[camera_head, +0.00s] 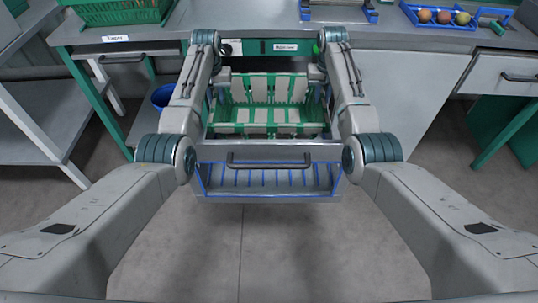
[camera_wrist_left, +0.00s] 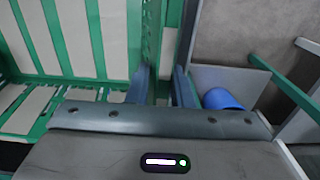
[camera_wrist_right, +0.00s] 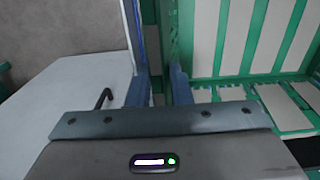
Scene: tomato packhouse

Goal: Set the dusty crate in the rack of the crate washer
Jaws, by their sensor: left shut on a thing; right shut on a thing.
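The dusty crate (camera_head: 268,128) is green with pale, dusty panels. In the head view it sits between my two arms, above or inside the pulled-out front of the crate washer (camera_head: 268,47). The blue-wired rack (camera_head: 270,188) shows in front of it, below a dark handle. I cannot tell whether the crate touches the rack. My left gripper (camera_wrist_left: 163,88) is shut on the crate's side wall (camera_wrist_left: 151,45) in the left wrist view. My right gripper (camera_wrist_right: 160,90) is shut on the opposite side wall (camera_wrist_right: 180,40) in the right wrist view.
A steel counter (camera_head: 410,32) runs behind, with a green crate (camera_head: 118,12) at left and a blue tray of tomatoes (camera_head: 440,17) at right. A blue bucket (camera_head: 162,97) stands under the counter. The floor in front is clear.

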